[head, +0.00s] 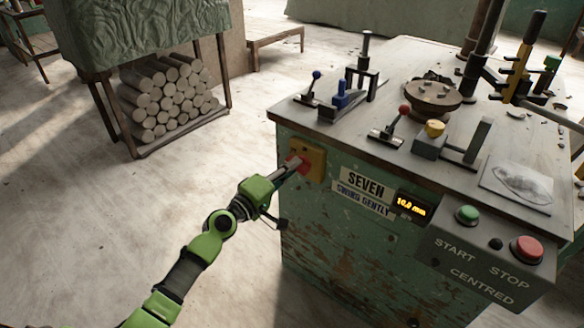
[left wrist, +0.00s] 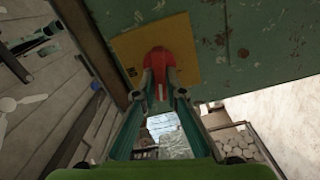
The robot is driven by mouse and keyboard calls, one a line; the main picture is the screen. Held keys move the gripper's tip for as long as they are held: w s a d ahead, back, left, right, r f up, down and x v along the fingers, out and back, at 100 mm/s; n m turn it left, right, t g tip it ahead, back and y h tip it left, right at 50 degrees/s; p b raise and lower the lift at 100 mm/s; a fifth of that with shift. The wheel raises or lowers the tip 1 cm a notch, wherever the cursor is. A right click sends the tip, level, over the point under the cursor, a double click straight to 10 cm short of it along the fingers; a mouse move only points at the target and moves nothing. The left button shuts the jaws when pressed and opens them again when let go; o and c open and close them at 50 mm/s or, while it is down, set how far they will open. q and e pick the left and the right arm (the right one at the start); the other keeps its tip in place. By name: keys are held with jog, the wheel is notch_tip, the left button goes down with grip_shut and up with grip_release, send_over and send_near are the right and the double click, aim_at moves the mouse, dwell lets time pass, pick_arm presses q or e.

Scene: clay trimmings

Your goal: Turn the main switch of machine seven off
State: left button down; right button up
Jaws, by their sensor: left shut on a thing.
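The green machine with the sign SEVEN (head: 366,184) stands at the right in the head view. On its left side is a yellow plate (head: 314,160) with a red switch knob (head: 293,162). My left gripper (head: 291,166) reaches the plate from the lower left and is shut on the red knob. In the left wrist view, the red knob (left wrist: 159,62) sits between the two fingertips in front of the yellow plate (left wrist: 182,40). The fingers cover part of the knob, and I cannot read its marks. My right gripper is not in view.
The machine top carries levers with blue (head: 340,98) and red knobs, a round chuck (head: 433,93) and a yellow knob. A box with a green button (head: 467,214) and a red button (head: 526,249) is on the front.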

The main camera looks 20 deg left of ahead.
pick_arm(q)
jog(key=n, duration=0.2)
jog(key=shift+f+n, duration=0.2)
jog(key=shift+n, duration=0.2)
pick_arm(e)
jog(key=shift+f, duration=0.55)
pick_arm(q)
jog(key=c, duration=2.1)
grip_release()
